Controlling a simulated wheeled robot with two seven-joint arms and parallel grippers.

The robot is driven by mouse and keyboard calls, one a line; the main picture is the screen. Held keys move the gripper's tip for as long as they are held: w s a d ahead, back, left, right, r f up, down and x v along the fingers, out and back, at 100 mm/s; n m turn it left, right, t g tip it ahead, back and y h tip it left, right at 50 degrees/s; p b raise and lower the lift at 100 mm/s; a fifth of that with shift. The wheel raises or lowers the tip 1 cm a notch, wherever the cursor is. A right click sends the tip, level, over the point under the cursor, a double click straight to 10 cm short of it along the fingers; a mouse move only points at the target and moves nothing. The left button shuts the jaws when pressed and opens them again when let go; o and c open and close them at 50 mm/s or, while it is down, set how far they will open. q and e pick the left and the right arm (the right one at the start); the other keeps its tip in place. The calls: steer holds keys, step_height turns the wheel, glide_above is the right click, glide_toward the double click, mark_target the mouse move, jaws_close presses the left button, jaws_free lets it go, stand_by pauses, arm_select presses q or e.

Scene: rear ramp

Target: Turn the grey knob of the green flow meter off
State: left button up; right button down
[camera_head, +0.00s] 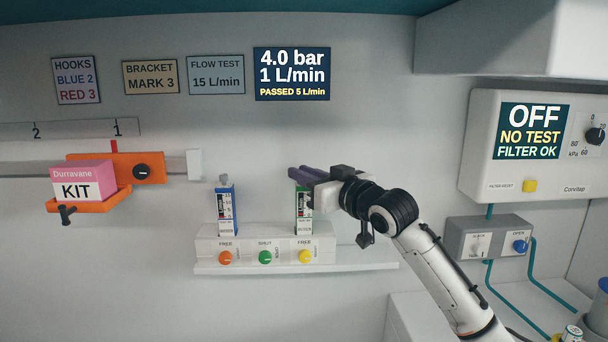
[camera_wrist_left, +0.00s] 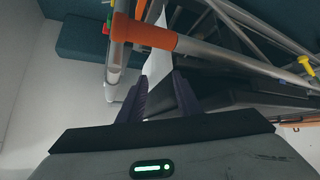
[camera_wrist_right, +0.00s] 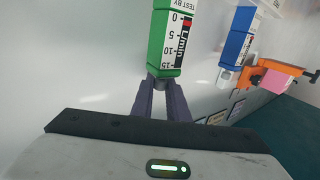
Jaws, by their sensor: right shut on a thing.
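The green flow meter (camera_head: 304,212) stands upright on the right end of a white block in the head view. In the right wrist view its green body (camera_wrist_right: 157,48) shows a scale marked L/min. My right gripper (camera_head: 297,173) is at the meter's top and covers the knob in the head view. In the right wrist view its dark fingers (camera_wrist_right: 161,88) are shut on the grey knob (camera_wrist_right: 160,82), which shows only in part between the tips. My left gripper (camera_wrist_left: 160,82) is open and empty, away from the meter, and shows only in the left wrist view.
A blue flow meter (camera_head: 227,208) stands left of the green one. The white block (camera_head: 210,245) bears orange, green and yellow knobs. A wall screen (camera_head: 292,74) reads 4.0 bar, 1 L/min, PASSED 5 L/min. A pink kit (camera_head: 82,178) sits on an orange bracket at left.

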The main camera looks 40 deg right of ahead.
arm_select(q)
steer(key=shift+f, duration=0.1)
arm_select(e)
steer(key=shift+n+y, duration=0.7)
steer(key=shift+y, duration=0.4)
steer(key=shift+n+y, duration=0.3)
steer(key=shift+y, duration=0.2)
steer(key=c, duration=1.7)
jaws_free()
